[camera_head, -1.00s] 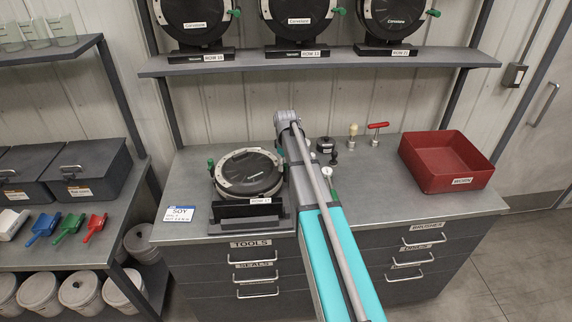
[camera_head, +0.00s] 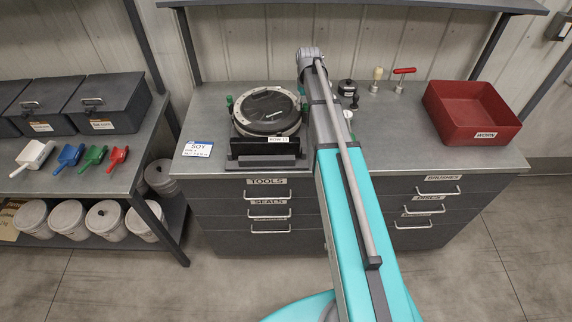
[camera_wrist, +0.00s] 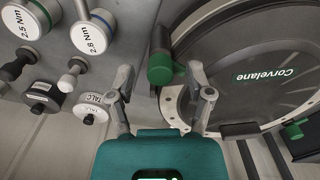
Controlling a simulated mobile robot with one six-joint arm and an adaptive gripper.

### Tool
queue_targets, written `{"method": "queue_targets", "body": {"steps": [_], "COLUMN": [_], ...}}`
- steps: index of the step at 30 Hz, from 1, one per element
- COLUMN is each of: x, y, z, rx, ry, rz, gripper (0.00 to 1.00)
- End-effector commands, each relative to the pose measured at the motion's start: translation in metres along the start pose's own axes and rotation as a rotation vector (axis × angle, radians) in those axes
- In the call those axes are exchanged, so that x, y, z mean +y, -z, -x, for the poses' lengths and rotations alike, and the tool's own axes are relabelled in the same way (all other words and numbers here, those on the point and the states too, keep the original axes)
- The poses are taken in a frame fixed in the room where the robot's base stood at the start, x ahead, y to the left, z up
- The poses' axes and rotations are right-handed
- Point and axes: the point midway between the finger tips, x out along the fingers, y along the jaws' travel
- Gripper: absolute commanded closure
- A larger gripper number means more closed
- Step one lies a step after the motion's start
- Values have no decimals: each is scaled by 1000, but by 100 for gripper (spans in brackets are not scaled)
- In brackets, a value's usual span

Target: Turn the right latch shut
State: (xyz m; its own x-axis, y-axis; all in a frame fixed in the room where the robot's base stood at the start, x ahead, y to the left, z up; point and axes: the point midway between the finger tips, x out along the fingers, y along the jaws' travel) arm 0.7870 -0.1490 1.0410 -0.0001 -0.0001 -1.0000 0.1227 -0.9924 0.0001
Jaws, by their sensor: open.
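The round black seed meter (camera_head: 268,110) rests on its dark stand on the grey bench, left of my arm. In the wrist view, its dark lid (camera_wrist: 255,60) fills the right side, with its lettering upside down. The right latch (camera_wrist: 160,68), with a green knob, shows at the rim on the side toward the small tools. My gripper (camera_wrist: 160,80) is open, with one finger on each side of this knob in the picture. I cannot tell whether they touch. The left latch (camera_head: 229,101) is a small green piece. My arm hides my gripper in the head view.
A red bin (camera_head: 472,113) stands on the bench at right. A red-handled tool (camera_head: 402,78) and other small tools stand behind my arm. In the wrist view, labelled round tops (camera_wrist: 93,35) lie left of my fingers. A blue-and-white card (camera_head: 198,148) lies at front left.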

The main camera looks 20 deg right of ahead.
Motion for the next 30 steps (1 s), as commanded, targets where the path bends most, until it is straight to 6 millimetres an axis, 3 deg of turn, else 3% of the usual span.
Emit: {"method": "queue_targets", "body": {"steps": [30], "x": [0], "y": [0], "z": [0], "rx": [0], "ry": [0], "rz": [-682], "gripper": [33]}}
